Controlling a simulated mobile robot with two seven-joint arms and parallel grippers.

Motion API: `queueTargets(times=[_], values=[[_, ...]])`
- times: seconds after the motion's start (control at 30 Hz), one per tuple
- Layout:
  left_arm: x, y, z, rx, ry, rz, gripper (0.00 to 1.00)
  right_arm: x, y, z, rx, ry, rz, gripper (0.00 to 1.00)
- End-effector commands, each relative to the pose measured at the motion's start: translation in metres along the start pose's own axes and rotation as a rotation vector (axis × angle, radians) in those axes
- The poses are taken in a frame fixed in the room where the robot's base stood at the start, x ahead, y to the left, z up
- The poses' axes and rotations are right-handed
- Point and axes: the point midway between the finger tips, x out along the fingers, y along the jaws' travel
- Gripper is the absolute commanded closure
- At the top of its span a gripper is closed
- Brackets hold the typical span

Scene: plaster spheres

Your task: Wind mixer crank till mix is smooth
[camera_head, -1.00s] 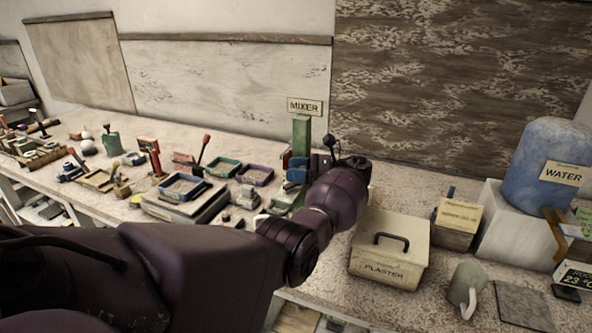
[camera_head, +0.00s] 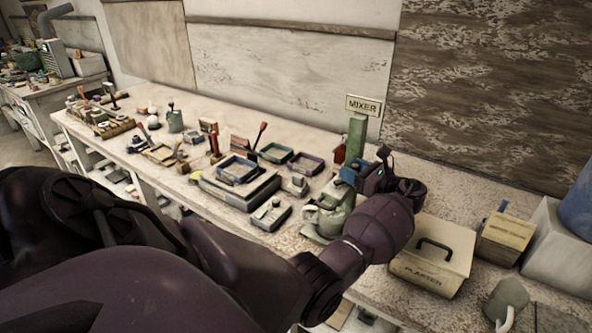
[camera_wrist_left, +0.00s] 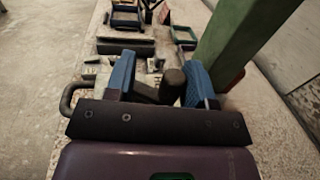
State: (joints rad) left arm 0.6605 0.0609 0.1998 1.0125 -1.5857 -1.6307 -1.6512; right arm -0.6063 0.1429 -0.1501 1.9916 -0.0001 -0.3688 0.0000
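The mixer has a green post (camera_head: 356,138) with a MIXER sign (camera_head: 363,105) and a pale green body with a bowl (camera_head: 328,212) below it. My left gripper (camera_head: 360,174) is at the mixer, in front of the post, and its arm covers part of the machine. In the left wrist view, its two blue fingers (camera_wrist_left: 160,84) stand apart. A dark upright knob (camera_wrist_left: 173,84), seemingly the crank handle, shows between them, closer to the right finger. A gap shows on its left. The green post (camera_wrist_left: 240,38) rises beside the right finger. The mix cannot be seen. My right gripper is out of view.
A PLASTER box (camera_head: 432,262) with a black handle stands right of the mixer. A smaller labelled box (camera_head: 505,238) and a grey-green jug (camera_head: 507,300) are beyond it. Blue (camera_head: 238,170) and purple (camera_head: 305,164) trays and tools crowd the bench to the left.

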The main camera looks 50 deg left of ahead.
Motion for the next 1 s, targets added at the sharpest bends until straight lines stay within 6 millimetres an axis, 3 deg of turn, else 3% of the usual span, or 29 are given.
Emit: queueTargets(times=[0.4, 0.8, 1.0], values=[[-0.011, 0.011, 0.000, 0.002, 0.001, -0.320, 0.51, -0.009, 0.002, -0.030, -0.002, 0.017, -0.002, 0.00], [-0.018, 0.021, 0.000, 0.002, 0.000, -0.620, 0.51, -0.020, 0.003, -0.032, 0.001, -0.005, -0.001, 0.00], [-0.045, 0.039, -0.002, 0.001, 0.002, -0.628, 0.51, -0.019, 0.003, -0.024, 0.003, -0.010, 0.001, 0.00]])
